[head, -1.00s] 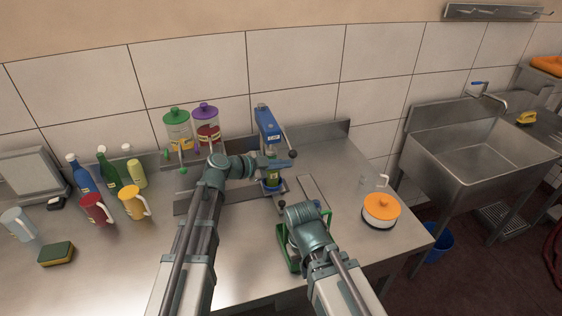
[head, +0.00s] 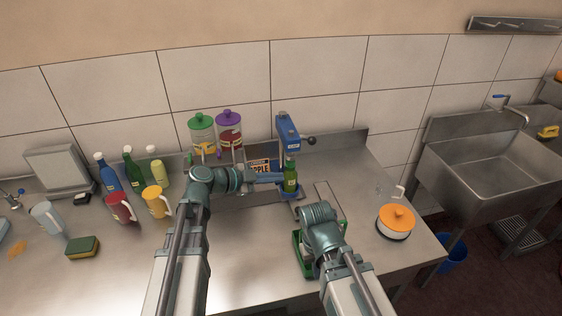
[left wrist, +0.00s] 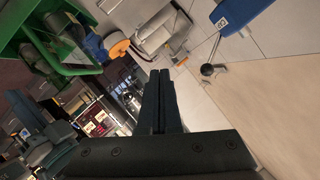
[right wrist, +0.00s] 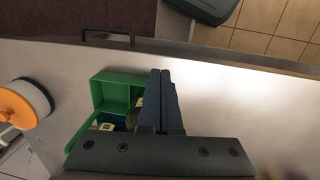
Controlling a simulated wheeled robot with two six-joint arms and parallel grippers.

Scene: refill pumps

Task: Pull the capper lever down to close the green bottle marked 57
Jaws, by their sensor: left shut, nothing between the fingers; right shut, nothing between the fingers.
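The blue capper (head: 288,132) stands at the back of the counter. Its lever with a black knob (head: 311,140) sticks out to the right, about level or slightly raised. The knob also shows in the left wrist view (left wrist: 207,70), clear of the fingers. The green bottle (head: 291,180) stands upright under the capper head; its number is too small to read. My left gripper (head: 280,179) is shut and empty, just left of the bottle and below the lever; whether it touches the bottle is unclear. My right gripper (right wrist: 160,72) is shut and empty above the green crate (right wrist: 118,78).
Two lidded jars, green-topped (head: 201,132) and purple-topped (head: 229,130), stand left of the capper. Bottles, a red mug (head: 120,207), a yellow mug (head: 156,201) and a sponge (head: 83,247) are further left. An orange-lidded pot (head: 396,220) stands right, before the sink (head: 490,155).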

